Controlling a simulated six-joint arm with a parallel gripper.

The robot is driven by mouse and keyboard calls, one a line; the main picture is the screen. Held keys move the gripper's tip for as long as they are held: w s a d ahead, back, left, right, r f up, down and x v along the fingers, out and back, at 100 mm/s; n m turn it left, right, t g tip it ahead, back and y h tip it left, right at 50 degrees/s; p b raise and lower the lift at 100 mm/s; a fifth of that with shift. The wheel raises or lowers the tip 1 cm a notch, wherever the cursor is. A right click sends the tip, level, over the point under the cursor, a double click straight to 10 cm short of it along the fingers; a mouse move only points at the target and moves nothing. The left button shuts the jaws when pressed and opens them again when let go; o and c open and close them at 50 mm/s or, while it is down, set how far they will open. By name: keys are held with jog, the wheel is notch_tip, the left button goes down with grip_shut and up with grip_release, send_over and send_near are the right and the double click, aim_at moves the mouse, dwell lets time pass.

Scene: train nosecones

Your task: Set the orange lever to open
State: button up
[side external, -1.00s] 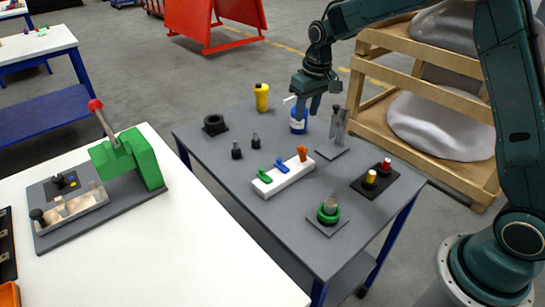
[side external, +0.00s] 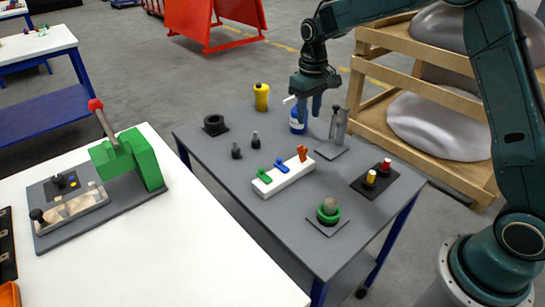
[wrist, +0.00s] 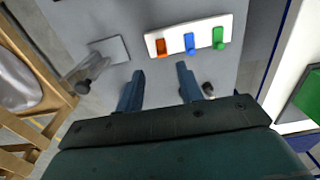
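The orange lever (side external: 302,152) stands up at the right end of a white block (side external: 284,178) on the grey table. A blue lever (side external: 282,165) and a green lever (side external: 260,173) lie lower on the same block. In the wrist view the orange lever (wrist: 161,47) is at the left end of the block, ahead of my fingers. My gripper (side external: 315,112) is above the table's far side, behind the levers and higher than them. In the wrist view my gripper (wrist: 158,80) has its two fingers apart with nothing between them.
A grey stand with upright metal parts (side external: 338,125) is to the right.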

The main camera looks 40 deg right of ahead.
aim_at(304, 154)
notch_tip(304, 154, down, 11)
dwell(0.5)
grip_shut()
